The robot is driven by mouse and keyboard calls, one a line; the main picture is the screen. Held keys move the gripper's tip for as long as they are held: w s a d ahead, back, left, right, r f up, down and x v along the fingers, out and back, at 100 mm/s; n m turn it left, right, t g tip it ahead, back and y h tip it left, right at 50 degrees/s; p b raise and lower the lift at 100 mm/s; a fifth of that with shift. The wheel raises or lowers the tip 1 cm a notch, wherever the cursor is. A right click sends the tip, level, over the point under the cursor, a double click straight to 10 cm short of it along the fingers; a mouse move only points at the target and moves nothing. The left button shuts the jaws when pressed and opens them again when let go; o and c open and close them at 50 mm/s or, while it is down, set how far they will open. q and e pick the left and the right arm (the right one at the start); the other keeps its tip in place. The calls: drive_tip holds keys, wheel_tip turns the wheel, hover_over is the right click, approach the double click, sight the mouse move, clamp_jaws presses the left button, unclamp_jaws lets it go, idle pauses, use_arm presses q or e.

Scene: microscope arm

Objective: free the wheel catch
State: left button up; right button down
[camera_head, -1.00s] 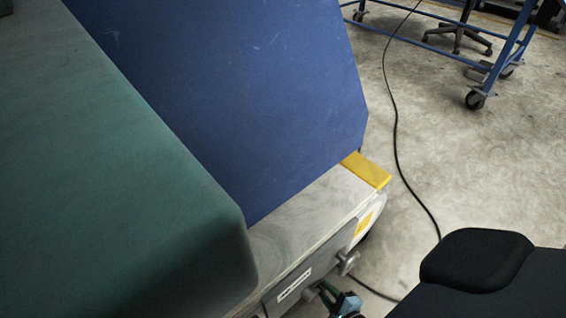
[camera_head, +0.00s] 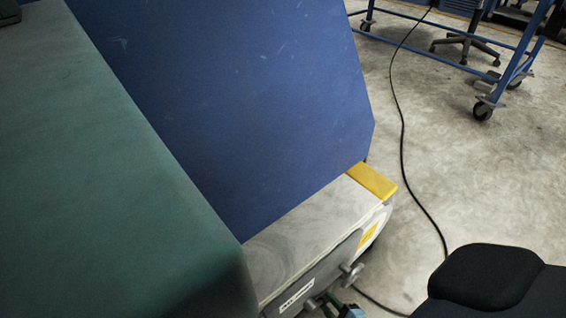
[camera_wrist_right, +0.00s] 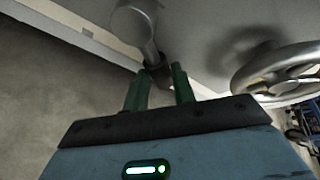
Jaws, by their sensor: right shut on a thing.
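In the right wrist view a grey metal lever (camera_wrist_right: 136,20) with a rounded head reaches down from the pale machine side. I take it for the wheel catch. My right gripper (camera_wrist_right: 158,73) has its green fingers on either side of the lever's darker lower end and is shut on it. A grey spoked handwheel (camera_wrist_right: 282,76) stands to the right, apart from the fingers. In the head view only a little of my right gripper (camera_head: 334,307) shows at the bottom edge, below a grey knob (camera_head: 350,274) on the machine's side. My left gripper is not in view.
A large green block (camera_head: 110,190) fills the left, before a blue panel (camera_head: 230,100). The grey machine top (camera_head: 318,222) has a yellow corner (camera_head: 371,181). A black padded shape (camera_head: 485,278) is at lower right. A black cable (camera_head: 402,140) crosses open floor; a blue trolley (camera_head: 490,85) stands beyond.

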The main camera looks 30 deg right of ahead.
drive_tip(key=shift+w+a, duration=0.35)
drive_tip(key=shift+a, duration=0.1)
drive_tip(key=shift+a+f+m+y+b, duration=0.15)
drive_tip(key=shift+a+m+y+b, duration=0.05)
drive_tip(key=shift+m+y+b, duration=0.4)
idle(0.4)
drive_tip(key=c, duration=1.3)
unclamp_jaws()
drive_tip(key=shift+s+d, duration=0.1)
drive_tip(key=shift+s, duration=0.05)
drive_tip(key=shift+o, duration=0.6)
drive_tip(key=shift+s+d+f, duration=0.1)
drive_tip(key=shift+s, duration=0.15)
